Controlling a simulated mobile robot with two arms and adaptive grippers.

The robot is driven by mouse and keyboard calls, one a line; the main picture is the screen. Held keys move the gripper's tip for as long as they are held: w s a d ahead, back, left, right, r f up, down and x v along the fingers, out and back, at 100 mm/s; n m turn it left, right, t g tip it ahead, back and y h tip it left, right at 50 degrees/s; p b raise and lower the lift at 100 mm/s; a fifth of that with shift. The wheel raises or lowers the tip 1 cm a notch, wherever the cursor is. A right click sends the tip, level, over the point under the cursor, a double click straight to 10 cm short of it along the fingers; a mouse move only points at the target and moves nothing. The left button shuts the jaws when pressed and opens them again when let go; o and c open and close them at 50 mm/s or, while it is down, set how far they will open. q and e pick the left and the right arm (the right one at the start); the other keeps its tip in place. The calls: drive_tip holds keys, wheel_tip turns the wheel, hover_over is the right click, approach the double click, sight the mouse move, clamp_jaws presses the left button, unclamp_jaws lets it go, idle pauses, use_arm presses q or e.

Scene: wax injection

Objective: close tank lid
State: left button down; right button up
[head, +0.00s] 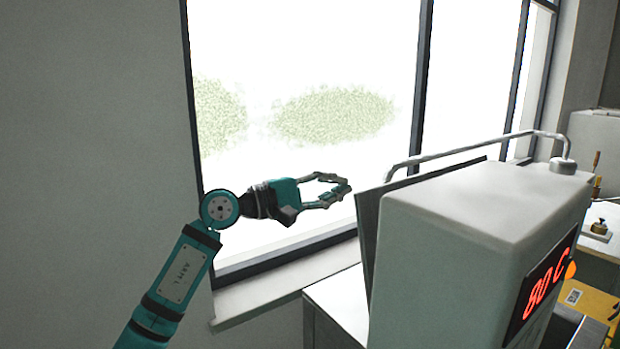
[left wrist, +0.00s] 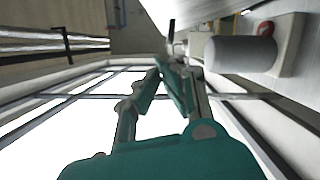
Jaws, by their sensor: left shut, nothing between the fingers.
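The tank (head: 470,215) is a pale grey box with a red "80 C" display, at the right of the head view. A thin dark-edged plate (head: 367,225) stands along its far left side and looks like the lid; I cannot tell for sure. My left gripper (head: 347,188) is shut and empty, just left of the plate's top corner and seemingly apart from it. In the left wrist view its fingers (left wrist: 170,62) reach away from the camera with nothing between them. My right gripper is not in view.
A bent metal pipe (head: 460,152) runs above the tank's top. A window (head: 300,100) with dark frames and a sill (head: 285,288) lies behind my left arm. A small brass item (head: 598,228) stands on a table at far right. The left wrist view shows a grey cylinder (left wrist: 240,54).

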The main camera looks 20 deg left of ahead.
use_arm(q)
drive_tip(key=d, duration=0.1)
drive_tip(key=s+d+p, duration=0.1)
drive_tip(key=d+r+p, duration=0.1)
drive_tip(key=d, duration=0.1)
drive_tip(key=shift+s, duration=0.3)
